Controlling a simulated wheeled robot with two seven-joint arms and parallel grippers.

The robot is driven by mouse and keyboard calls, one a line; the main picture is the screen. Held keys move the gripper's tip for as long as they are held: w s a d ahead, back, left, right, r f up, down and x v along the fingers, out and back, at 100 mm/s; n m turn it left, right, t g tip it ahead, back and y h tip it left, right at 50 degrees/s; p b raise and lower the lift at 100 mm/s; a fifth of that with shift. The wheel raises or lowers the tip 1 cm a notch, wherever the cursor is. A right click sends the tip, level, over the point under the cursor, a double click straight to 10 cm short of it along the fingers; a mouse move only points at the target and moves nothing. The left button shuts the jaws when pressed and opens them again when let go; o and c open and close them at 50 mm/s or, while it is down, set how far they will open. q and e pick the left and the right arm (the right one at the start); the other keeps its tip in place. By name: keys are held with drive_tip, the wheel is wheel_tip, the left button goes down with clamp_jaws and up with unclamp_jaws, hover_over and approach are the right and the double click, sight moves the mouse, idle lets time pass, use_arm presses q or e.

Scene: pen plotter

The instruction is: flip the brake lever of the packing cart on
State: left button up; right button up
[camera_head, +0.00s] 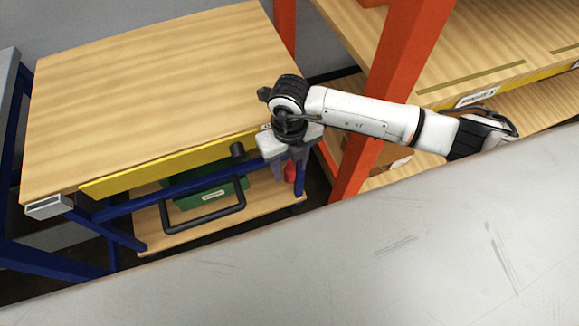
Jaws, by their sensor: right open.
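The packing cart (150,75) has a wooden top, a blue frame and a wooden lower shelf, and stands at the left. A small red part (290,173), which looks like the brake lever, shows near the cart's front right corner post. My right gripper (289,178) points down at that corner with its fingers apart. The red part shows between or just behind the fingers; I cannot tell if they touch. The gripper body hides its upper end, so its position is unclear. My left gripper is out of view.
A black handle bar (205,222) sticks out at the cart's front, below a yellow strip (165,167). A green box (208,191) is on the lower shelf. An orange rack post (385,95) and wooden shelves stand close on the right. A grey surface (380,265) fills the foreground.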

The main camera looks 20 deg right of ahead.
drive_tip(key=shift+f, duration=0.9)
clamp_jaws()
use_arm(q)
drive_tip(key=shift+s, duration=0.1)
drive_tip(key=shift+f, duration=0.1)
